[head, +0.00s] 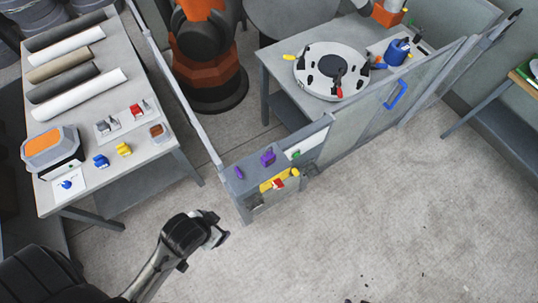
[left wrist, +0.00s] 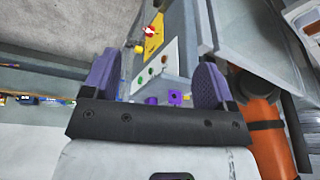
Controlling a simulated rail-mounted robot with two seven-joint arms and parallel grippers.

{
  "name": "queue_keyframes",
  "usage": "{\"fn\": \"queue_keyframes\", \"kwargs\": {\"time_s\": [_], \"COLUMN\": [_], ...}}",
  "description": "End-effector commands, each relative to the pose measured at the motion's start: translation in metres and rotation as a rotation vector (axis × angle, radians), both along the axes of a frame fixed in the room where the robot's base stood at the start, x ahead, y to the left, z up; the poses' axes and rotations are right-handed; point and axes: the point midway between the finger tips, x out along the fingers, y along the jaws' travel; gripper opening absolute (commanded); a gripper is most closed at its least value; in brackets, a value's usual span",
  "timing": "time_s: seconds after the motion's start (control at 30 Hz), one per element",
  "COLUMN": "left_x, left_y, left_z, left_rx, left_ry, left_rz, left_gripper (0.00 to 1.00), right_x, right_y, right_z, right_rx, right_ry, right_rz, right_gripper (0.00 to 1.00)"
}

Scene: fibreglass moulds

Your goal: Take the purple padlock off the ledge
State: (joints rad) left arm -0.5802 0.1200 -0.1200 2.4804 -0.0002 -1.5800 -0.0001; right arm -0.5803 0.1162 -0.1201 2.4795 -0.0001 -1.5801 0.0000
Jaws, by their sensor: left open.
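The purple padlock (head: 268,158) sits on top of the grey ledge (head: 251,169) at the end of the fence in the head view. In the left wrist view a small purple thing that looks like the padlock (left wrist: 175,97) shows beyond the gripper base, between the two fingers. My left gripper (head: 221,236) is in front of and below the ledge in the head view, apart from the padlock. In the left wrist view its purple-padded fingers (left wrist: 157,80) are spread wide with nothing held. My right gripper is not in view.
Another purple piece (head: 239,173) lies on the ledge's left part. A yellow panel with a red piece (head: 278,183) is on the ledge's front. A table with rolls (head: 75,85) stands left; a round mould (head: 332,70) is on a table behind the fence.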

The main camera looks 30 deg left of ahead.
Motion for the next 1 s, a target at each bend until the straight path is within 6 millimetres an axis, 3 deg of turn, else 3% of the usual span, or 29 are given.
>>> {"fn": "queue_keyframes", "kwargs": {"time_s": [0.33,0.63,0.77,1.0], "left_x": [0.000,0.007,0.036,0.113], "left_y": [0.000,0.000,0.001,-0.005], "left_z": [0.000,-0.002,-0.001,0.004], "left_rx": [0.000,-0.001,0.002,0.018], "left_ry": [0.000,-0.016,-0.088,-0.262], "left_rz": [0.000,0.000,-0.001,-0.029], "left_gripper": [0.46,0.45,0.45,0.45], "right_x": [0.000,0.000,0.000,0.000], "right_y": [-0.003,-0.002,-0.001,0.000], "right_z": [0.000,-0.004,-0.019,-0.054], "right_rx": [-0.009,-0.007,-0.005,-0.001], "right_ry": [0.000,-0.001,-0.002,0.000], "right_rz": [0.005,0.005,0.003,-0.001], "right_gripper": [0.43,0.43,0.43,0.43]}}
